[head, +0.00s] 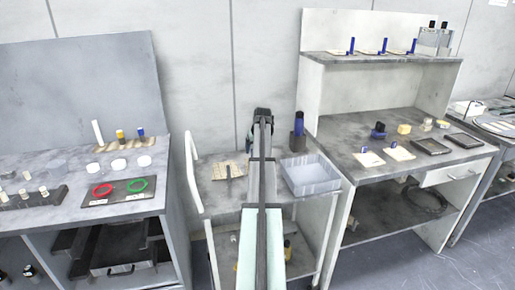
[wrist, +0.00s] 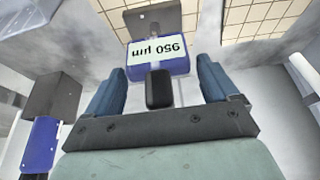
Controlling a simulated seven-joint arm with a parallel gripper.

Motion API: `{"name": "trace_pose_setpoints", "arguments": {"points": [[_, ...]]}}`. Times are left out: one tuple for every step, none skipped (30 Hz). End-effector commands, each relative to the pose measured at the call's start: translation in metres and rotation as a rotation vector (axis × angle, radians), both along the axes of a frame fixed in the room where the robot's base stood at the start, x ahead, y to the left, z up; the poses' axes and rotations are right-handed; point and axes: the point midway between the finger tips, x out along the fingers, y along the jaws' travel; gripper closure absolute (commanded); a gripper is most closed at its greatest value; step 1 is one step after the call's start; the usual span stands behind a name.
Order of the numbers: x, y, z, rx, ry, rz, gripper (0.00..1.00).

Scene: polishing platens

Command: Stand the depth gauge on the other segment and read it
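The depth gauge (wrist: 158,60) shows in the wrist view as a blue body with a pale display that reads 950 µm, upside down. A grey plate is at its top and a black knob at its near end. My gripper (wrist: 160,85) is open; its blue fingers are on either side of the knob, with gaps showing. The gauge overlaps one beige gridded segment (wrist: 112,10); contact cannot be told. Another gridded segment (wrist: 258,18) is at the upper right. In the head view, a gridded segment (head: 222,172) lies on the small bench, and my arm hides the gauge.
A dark block (head: 298,143) holding a blue-and-black item stands right of my arm. A grey tray (head: 312,187) sits in front of it. A white raised panel (head: 193,165) borders the bench's left side. Side benches hold rings, pads and small blue tools.

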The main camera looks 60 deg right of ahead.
Motion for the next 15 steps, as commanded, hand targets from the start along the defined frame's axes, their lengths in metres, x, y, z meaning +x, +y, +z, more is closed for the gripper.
{"name": "trace_pose_setpoints", "arguments": {"points": [[0.0,0.0,0.0,0.0,0.0,0.0,0.08],[0.0,0.0,0.0,0.0,0.0,0.0,0.05],[0.0,0.0,0.0,0.0,0.0,0.0,0.02],[0.0,0.0,0.0,0.0,0.0,0.0,0.02],[0.0,0.0,0.0,0.0,0.0,0.0,0.02],[0.0,0.0,0.0,0.0,0.0,0.0,0.02],[0.0,0.0,0.0,0.0,0.0,0.0,0.02],[0.0,0.0,0.0,0.0,0.0,0.0,0.02],[0.0,0.0,0.0,0.0,0.0,0.0,0.02],[0.0,0.0,0.001,0.0,0.0,0.0,0.02],[0.0,0.0,0.001,0.0,0.0,0.0,0.02],[0.0,0.0,0.003,0.0,0.0,0.0,0.02],[0.0,0.0,0.005,0.0,0.0,0.0,0.02],[-0.001,0.001,0.007,0.0,0.0,0.0,0.02],[-0.003,0.003,0.01,0.0,0.0,0.0,0.02]]}}
